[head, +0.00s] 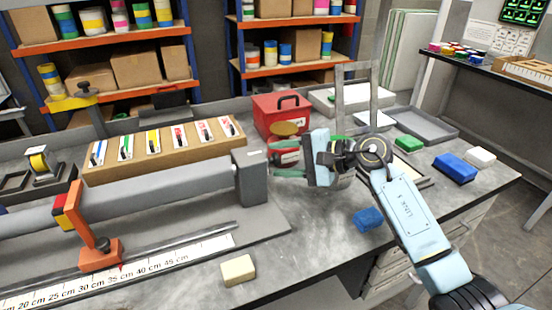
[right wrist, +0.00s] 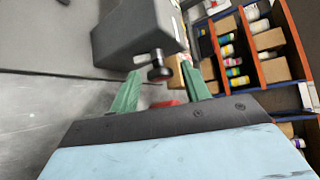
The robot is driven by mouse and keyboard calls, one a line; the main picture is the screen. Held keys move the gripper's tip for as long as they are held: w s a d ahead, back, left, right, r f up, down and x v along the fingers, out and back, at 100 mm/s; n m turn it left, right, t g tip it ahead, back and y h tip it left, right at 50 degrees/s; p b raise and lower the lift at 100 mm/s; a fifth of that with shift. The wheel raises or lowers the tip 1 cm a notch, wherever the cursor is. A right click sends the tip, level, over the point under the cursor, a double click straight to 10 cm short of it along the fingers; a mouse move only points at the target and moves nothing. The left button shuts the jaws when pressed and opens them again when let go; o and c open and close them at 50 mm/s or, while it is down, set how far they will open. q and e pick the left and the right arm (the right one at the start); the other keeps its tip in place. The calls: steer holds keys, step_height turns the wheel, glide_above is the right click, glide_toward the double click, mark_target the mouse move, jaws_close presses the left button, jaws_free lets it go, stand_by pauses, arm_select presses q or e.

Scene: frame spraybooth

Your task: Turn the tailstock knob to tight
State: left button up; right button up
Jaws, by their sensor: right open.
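The tailstock is the dark grey block (head: 250,178) at the right end of the long grey bar; it also shows at the top of the right wrist view (right wrist: 132,32). Its dark round knob (right wrist: 160,72) sticks out on a short stem towards my gripper. I cannot make the knob out clearly in the head view. My right gripper (head: 272,160) is open, with its green fingers pointing left at the block's end face. In the right wrist view the knob lies between the fingertips, with a gap on both sides. My left gripper is out of view.
A red toolbox (head: 280,114) stands behind the right gripper. An orange stop (head: 100,252) stands on the ruler at the left. A cream block (head: 238,270) and a blue block (head: 368,219) lie near the bench's front edge. A wooden rack (head: 165,160) stands behind the bar.

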steer(key=shift+w+a+f, duration=0.15)
steer(key=shift+w+a, duration=0.1)
steer(key=shift+a, duration=0.25)
steer(key=shift+w+a+f, duration=0.15)
steer(key=shift+a, duration=0.1)
steer(key=shift+c, duration=0.2)
steer(key=c, duration=0.9)
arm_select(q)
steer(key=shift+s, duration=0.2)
arm_select(e)
steer(key=shift+o, duration=0.2)
